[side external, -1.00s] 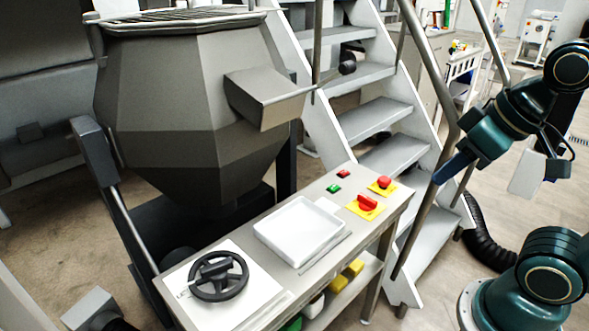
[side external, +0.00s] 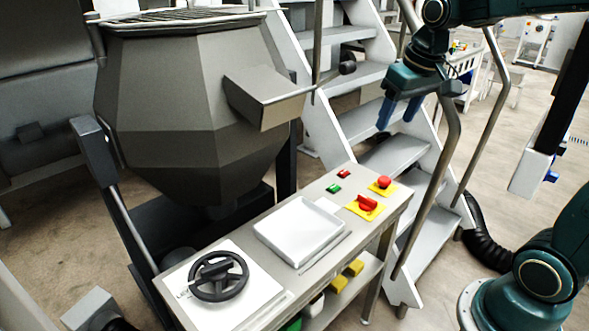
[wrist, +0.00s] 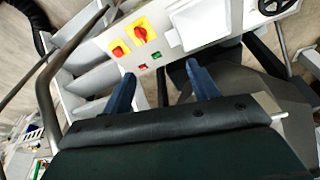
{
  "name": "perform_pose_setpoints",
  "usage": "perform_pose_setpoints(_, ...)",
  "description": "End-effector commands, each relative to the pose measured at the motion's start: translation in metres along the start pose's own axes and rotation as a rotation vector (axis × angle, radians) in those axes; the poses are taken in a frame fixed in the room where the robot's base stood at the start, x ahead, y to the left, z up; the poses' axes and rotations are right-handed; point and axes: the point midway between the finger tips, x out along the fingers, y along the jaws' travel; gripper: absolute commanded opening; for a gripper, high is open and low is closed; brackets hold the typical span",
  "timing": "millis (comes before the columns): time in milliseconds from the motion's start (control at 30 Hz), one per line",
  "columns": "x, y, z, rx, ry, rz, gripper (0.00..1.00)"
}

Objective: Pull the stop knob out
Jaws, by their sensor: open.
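A red mushroom-shaped knob (side external: 384,182) sits on a small yellow plate at the far right end of the steel control table. The wrist view shows it (wrist: 119,50) beyond and slightly left of the left finger. My gripper (side external: 397,117) is open and empty, with its two blue fingers pointing down above and behind the right end of the table, in front of the stairs. The fingers (wrist: 160,72) also show in the wrist view, spread apart with nothing between them. Nothing hides the knob in either view.
Beside the knob are a red rotary switch (side external: 367,203) on a yellow plate, a red button (side external: 344,174) and a green button (side external: 334,188). A white tray (side external: 300,254) and a black handwheel (side external: 219,276) lie farther left. A stair handrail (side external: 437,190) stands close to the table's right end.

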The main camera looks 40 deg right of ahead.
Motion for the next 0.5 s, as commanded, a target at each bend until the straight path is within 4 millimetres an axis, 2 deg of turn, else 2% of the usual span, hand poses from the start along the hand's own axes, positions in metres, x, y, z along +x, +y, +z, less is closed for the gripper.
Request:
perform_pose_setpoints(200,0.030,0.029,-0.039,0.068,-0.060,0.018,0.59)
perform_pose_setpoints(500,0.081,0.077,-0.080,0.158,-0.136,0.034,0.59)
